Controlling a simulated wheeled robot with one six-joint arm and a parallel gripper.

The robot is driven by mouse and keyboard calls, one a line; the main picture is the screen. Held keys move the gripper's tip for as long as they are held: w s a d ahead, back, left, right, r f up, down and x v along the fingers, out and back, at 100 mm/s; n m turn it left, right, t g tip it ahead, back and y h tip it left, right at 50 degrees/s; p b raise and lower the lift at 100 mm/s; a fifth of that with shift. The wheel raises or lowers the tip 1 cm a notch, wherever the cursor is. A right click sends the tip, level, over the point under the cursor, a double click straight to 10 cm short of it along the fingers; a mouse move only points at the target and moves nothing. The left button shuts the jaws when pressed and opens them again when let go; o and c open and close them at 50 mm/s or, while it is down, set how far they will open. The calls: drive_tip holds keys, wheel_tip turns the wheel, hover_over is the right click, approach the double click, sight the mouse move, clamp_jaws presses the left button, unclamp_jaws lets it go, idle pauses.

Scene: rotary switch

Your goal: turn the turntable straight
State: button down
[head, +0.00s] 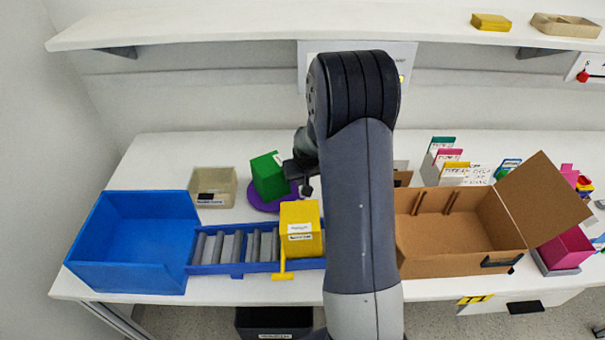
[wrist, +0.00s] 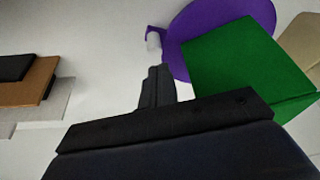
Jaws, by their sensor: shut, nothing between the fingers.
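The turntable is a purple disc (head: 268,207) on the white table, left of my arm in the head view. A green box (head: 268,176) sits on it, turned at an angle. In the wrist view the purple disc (wrist: 225,15) has a tab with a pale peg (wrist: 153,40) at its edge, and the green box (wrist: 245,60) covers much of the disc. My gripper (head: 307,190) is shut and empty, just right of the green box. In the wrist view its fingers (wrist: 157,85) point toward the peg and appear apart from it; the exact gap is unclear.
A yellow box (head: 301,225) stands on the roller track (head: 230,246) in front of the turntable, beside a blue bin (head: 135,240). A beige bin (head: 213,187) is to the left. An open cardboard box (head: 450,235) stands right of my arm. A shelf (head: 220,22) runs above.

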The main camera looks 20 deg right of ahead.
drive_tip(key=shift+w+f, duration=0.1)
drive_tip(key=shift+f, duration=0.1)
idle(0.3)
drive_tip(key=shift+s+a+f+b, duration=0.15)
drive_tip(key=shift+s+a+b, duration=0.25)
drive_tip(key=shift+b, duration=0.4)
drive_tip(key=shift+s+a+b, duration=0.15)
drive_tip(key=shift+s+b, duration=0.2)
drive_tip(key=shift+s+a, duration=0.15)
drive_tip(key=shift+s, duration=0.05)
drive_tip(key=shift+r, duration=0.2)
